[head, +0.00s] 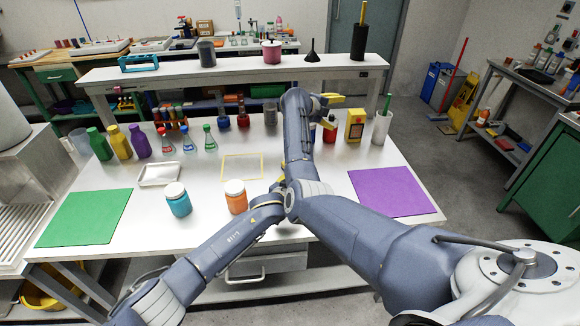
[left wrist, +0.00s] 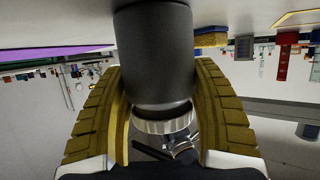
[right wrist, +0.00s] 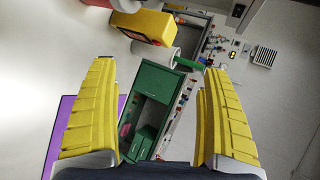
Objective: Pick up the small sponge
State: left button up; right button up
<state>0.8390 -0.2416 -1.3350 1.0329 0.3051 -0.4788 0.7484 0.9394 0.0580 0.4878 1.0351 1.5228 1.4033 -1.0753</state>
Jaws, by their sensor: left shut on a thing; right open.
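A small sponge (left wrist: 210,38), blue and yellow, lies on the tabletop in the left wrist view, just beyond my left gripper's finger and apart from it. I cannot make it out in the head view, where my arms cover that area. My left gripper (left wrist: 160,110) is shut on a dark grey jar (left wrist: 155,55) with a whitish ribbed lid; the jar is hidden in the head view. My right gripper (head: 329,105) is above the back of the table, near the yellow box. In the right wrist view, its fingers (right wrist: 153,100) are wide apart and empty.
A blue jar (head: 178,203) and an orange jar (head: 236,200) stand near the front. A white tray (head: 158,181), green mat (head: 85,218) and purple mat (head: 390,192) lie on the table. Bottles and flasks line the back left; a yellow box (head: 355,126) and white cup (head: 381,128) stand back right.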

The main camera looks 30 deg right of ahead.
jog(key=w+a+r+n+t+h, duration=0.1)
jog(key=w+r+n+t+h, duration=0.3)
jog(key=r, duration=0.4)
jog(key=w+a+r+n+t+h, duration=0.15)
jog(key=r+n+t, duration=0.3)
jog(key=r, duration=0.45)
jog(key=w+a+r+n+t+y, duration=0.2)
jog(key=w+a+n+t+y, duration=0.4)
jog(key=a+n+t+y, duration=0.8)
jog(key=a+f+n+g+y, duration=0.3)
jog(key=f+n+g, duration=0.2)
jog(key=f, duration=0.1)
jog(key=a+f+n+g+y, duration=0.2)
jog(key=f+n+g+y, duration=0.1)
jog(key=f+n+g, duration=0.3)
jog(key=s+d+f+g+h, duration=0.2)
jog(key=s+d+f+g, duration=0.1)
jog(key=s+f+g, duration=0.95)
jog(key=shift+w+f+t, duration=0.35)
jog(key=shift+f+t, duration=0.15)
jog(key=shift+f, duration=1.6)
jog(key=shift+w+f+t, duration=0.4)
jog(key=shift+f+t, duration=0.1)
jog(key=shift+f, duration=1.65)
jog(key=shift+w+f+t, duration=0.35)
jog(key=shift+f+t, duration=0.15)
jog(key=shift+f, duration=1.6)
